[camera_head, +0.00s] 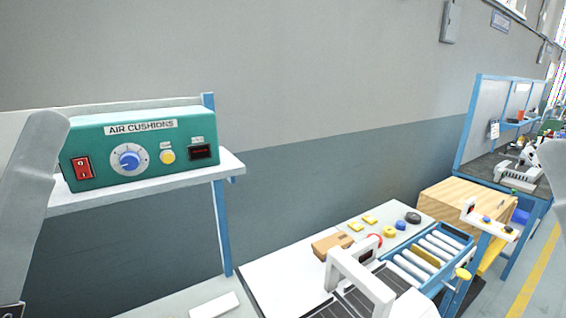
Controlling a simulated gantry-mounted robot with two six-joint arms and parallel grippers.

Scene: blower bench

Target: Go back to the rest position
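A grey link of my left arm shows at the left edge, overlapping the shelf's left end. A small grey piece of my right arm shows at the right edge. Neither gripper's fingers are in the picture. The green AIR CUSHIONS control box (112,172) stands on a white shelf (135,193). It has a red rocker switch (82,168), a blue knob (129,159), a yellow button (168,157) and a small dark display (201,152). My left arm link is close to the box's left end in the picture; I cannot tell the gap.
Below is a bench with a white arch (361,271) over a dark belt, a cardboard box (332,245), yellow pieces, a dark ring (413,218) and a roller conveyor (432,252). A wooden crate (462,201) stands behind. The grey wall fills the back; the space before it looks clear.

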